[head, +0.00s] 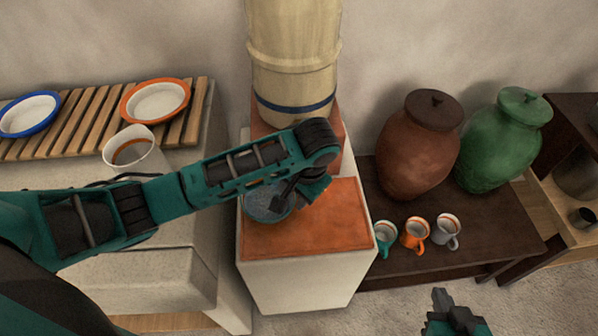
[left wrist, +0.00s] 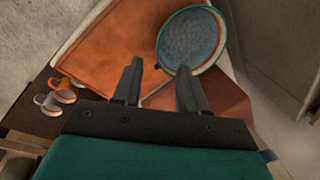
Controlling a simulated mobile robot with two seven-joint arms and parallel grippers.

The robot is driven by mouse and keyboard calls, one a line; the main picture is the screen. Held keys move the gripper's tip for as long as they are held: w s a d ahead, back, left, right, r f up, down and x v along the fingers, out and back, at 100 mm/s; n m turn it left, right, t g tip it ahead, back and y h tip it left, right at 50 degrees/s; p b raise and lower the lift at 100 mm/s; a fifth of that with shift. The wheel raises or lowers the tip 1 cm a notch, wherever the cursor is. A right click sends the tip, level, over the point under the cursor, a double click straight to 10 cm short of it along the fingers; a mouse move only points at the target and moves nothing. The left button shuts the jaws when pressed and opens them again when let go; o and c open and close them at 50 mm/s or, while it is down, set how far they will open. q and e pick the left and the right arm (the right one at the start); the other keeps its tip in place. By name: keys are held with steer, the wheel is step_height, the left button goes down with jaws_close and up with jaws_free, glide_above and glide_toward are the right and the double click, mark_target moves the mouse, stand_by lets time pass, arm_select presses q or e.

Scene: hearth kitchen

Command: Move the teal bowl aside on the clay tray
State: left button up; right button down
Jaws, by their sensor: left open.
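The teal bowl (head: 262,207) rests on the clay tray (head: 300,240), toward its left edge. My left gripper (head: 285,203) is low over the bowl's right side, and my forearm hides part of the bowl. The left wrist view shows the bowl (left wrist: 190,38) ahead of the open fingers (left wrist: 159,68). One finger overlaps the bowl's near edge and the other is over the tray (left wrist: 110,45) outside it. Contact cannot be told. My right gripper (head: 442,300) is at the bottom right, away from the tray; its finger gap is unclear.
A pale column (head: 293,55) stands behind the tray. On the dark bench to the right are teal (head: 384,240), orange (head: 413,235) and grey (head: 447,230) mugs, with brown (head: 415,145) and green (head: 500,145) jars. The tray's front and right are clear.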

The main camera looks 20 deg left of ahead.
mark_target(286, 214)
arm_select(q)
steer(key=shift+a, duration=0.1)
steer(key=b+x, duration=0.3)
steer(key=x, duration=0.9)
steer(key=shift+a+f, duration=0.1)
steer(key=shift+f, duration=0.3)
steer(key=shift+c, duration=0.3)
jaws_close()
steer(key=shift+s+f, duration=0.2)
stand_by(0.6)
